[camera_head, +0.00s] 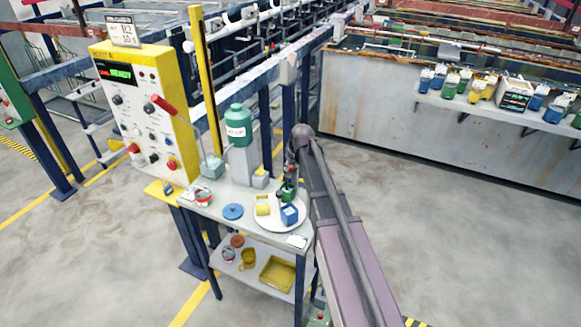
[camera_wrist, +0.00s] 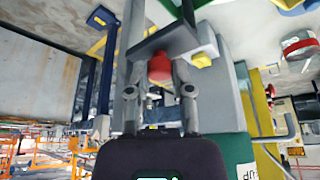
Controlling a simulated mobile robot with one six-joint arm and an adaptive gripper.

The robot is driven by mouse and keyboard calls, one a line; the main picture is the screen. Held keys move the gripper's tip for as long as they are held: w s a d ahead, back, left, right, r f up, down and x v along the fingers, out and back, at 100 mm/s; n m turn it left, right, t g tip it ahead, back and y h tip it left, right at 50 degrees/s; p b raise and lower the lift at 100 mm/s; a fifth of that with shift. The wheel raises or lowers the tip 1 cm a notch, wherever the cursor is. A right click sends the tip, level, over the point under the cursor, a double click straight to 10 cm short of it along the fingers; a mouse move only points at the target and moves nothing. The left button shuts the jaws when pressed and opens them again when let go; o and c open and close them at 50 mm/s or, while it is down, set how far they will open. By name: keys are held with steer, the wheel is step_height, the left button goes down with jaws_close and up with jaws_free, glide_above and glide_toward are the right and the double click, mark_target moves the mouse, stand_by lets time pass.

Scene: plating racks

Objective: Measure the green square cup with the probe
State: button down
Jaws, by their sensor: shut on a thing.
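My gripper (camera_head: 290,170) is at the right end of the small table, above the white round plate (camera_head: 262,224). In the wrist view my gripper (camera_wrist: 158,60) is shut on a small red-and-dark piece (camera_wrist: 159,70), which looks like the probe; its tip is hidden. A green cup (camera_head: 288,194) shows directly below my gripper at the plate's back edge, partly hidden. I cannot tell whether the held piece touches it. A yellow cup (camera_head: 263,205) and a blue square cup (camera_head: 289,215) stand on the plate in front of it.
A yellow-framed control panel (camera_head: 140,110) with a lit green display stands at the left. A green bottle (camera_head: 238,125) stands on a grey block behind the plate. A blue disc (camera_head: 233,211) lies left of the plate. The lower shelf holds a yellow tray (camera_head: 277,274).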

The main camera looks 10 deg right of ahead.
steer(key=shift+r+p, duration=1.25)
steer(key=shift+r, duration=0.3)
steer(key=shift+w, duration=0.1)
steer(key=c, duration=0.8)
jaws_free()
steer(key=shift+f, duration=0.15)
